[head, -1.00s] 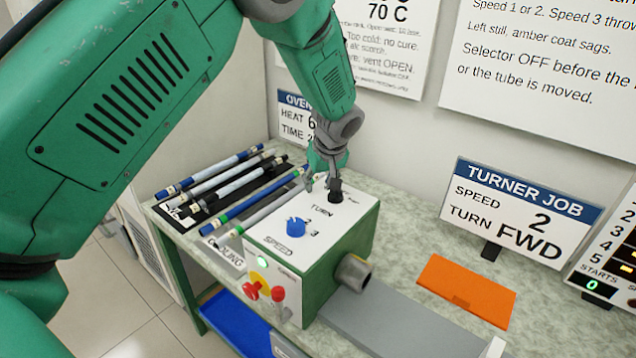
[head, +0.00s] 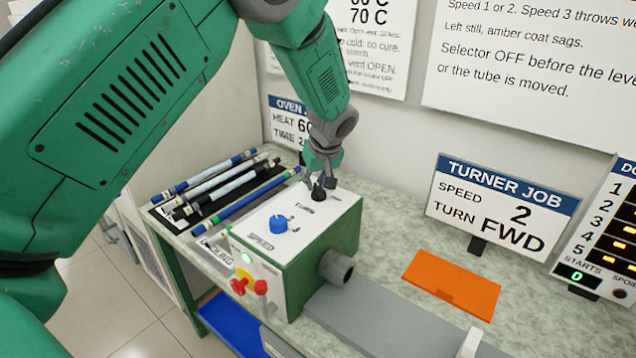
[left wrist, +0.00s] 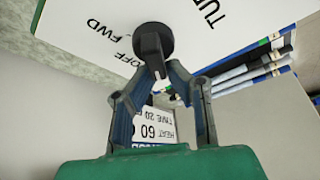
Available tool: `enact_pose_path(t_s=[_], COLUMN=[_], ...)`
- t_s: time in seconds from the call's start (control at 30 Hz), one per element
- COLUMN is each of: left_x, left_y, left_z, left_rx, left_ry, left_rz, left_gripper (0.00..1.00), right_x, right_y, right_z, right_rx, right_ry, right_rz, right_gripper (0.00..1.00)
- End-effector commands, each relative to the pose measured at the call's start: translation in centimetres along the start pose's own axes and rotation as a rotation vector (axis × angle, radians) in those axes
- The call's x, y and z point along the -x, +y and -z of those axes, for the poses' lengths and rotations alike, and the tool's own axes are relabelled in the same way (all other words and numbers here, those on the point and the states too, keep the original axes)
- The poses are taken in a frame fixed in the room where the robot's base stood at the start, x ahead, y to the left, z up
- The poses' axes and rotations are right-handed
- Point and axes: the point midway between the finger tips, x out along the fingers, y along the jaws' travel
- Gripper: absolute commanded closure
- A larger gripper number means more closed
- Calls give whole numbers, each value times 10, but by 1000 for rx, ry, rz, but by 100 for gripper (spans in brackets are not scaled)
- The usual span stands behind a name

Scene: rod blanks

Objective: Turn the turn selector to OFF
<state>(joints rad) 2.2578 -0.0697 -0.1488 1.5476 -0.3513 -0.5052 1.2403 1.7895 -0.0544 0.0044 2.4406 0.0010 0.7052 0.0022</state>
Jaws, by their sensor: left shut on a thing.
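The turn selector (head: 318,194) is a black knob on the white top of the green turner box (head: 320,250), near the word TURN. In the left wrist view the knob (left wrist: 153,42) shows a round base with a raised bar, with OFF and FWD printed to its left. I cannot tell for sure which mark it points at. My left gripper (head: 319,184) comes down on the knob from above. In the left wrist view its fingertips (left wrist: 158,74) are closed on the bar's near end. My right gripper is not in view.
A blue speed knob (head: 279,224) and a red control (head: 243,286) are on the same box. Several rods (head: 225,182) lie on the bench behind it.

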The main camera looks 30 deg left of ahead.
Motion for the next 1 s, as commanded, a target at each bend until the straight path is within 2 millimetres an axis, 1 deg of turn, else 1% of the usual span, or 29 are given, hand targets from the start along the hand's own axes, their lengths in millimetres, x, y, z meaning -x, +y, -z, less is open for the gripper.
enact_pose_path(t_s=[0.03,0.57,0.77,1.0], left_x=[1,4,5,6], left_y=[2,3,4,5], left_z=[-7,-11,-11,-12], left_rx=[-3,-29,-113,-294], left_ry=[-9,-12,-14,-16], left_rz=[-3,-13,-48,-125], left_gripper=[100,100,100,100], right_x=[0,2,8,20], right_y=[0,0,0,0], right_z=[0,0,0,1], right_rx=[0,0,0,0], right_ry=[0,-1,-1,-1], right_rz=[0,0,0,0], right_gripper=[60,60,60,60])
